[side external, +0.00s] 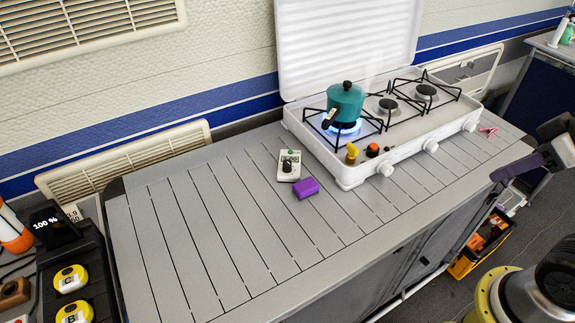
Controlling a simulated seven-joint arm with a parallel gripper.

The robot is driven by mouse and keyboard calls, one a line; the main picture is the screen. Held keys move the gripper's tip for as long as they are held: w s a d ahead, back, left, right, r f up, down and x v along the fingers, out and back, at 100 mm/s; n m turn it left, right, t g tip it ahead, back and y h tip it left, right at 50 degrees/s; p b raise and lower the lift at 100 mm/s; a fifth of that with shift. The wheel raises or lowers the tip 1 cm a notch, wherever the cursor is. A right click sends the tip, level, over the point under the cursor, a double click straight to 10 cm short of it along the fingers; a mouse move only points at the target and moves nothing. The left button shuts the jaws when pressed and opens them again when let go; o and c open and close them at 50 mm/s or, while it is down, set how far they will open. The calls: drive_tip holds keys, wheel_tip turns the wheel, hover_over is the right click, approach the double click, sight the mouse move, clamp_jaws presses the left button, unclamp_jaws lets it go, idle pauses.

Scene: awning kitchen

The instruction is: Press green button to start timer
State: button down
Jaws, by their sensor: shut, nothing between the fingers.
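A small white timer box (284,172) with a black knob lies on the slatted grey counter, left of the stove. Its green button (290,152) is at the far end of the box. Whether the button is pressed is too small to tell.
A purple block (306,187) lies just right of the timer. The counter's left half (200,230) is clear.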

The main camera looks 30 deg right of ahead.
drive_tip(key=w+d+r+n+t+h, duration=0.1)
drive_tip(key=w+d+r+n+h, duration=0.1)
drive_tip(key=w+r+n, duration=0.3)
drive_tip(key=w+d+r+n+t+h, duration=0.1)
drive_tip(key=w+d+r+n, duration=0.2)
drive_tip(key=w, duration=0.5)
drive_tip(key=w+a+r+n+t+h, duration=0.1)
drive_tip(key=w+n, duration=0.2)
drive_tip(key=w, duration=0.4)
drive_tip(key=w+a+r+n, duration=0.1)
drive_tip(key=w+r+n, duration=0.1)
drive_tip(key=w, duration=0.4)
drive_tip(key=w+a+f+n+t, duration=0.1)
drive_tip(key=w+a+f+n, duration=0.25)
drive_tip(key=w, duration=0.35)
drive_tip(key=w+a+f+n, duration=0.3)
drive_tip(key=w+a+f, duration=0.2)
drive_tip(key=w, duration=0.2)
drive_tip(key=w+a+f+n, duration=0.1)
drive_tip(key=a+f, duration=0.3)
drive_tip(key=f, duration=0.3)
drive_tip(key=w+a+f+n+g, duration=0.1)
drive_tip(key=w+a+f, duration=0.1)
drive_tip(key=a+f, duration=0.2)
wheel_tip(320, 180, down, 3)
drive_tip(key=shift+w+a+r+n, duration=0.1)
drive_tip(key=shift+w+a+n, duration=0.1)
drive_tip(key=shift+a+n, duration=0.15)
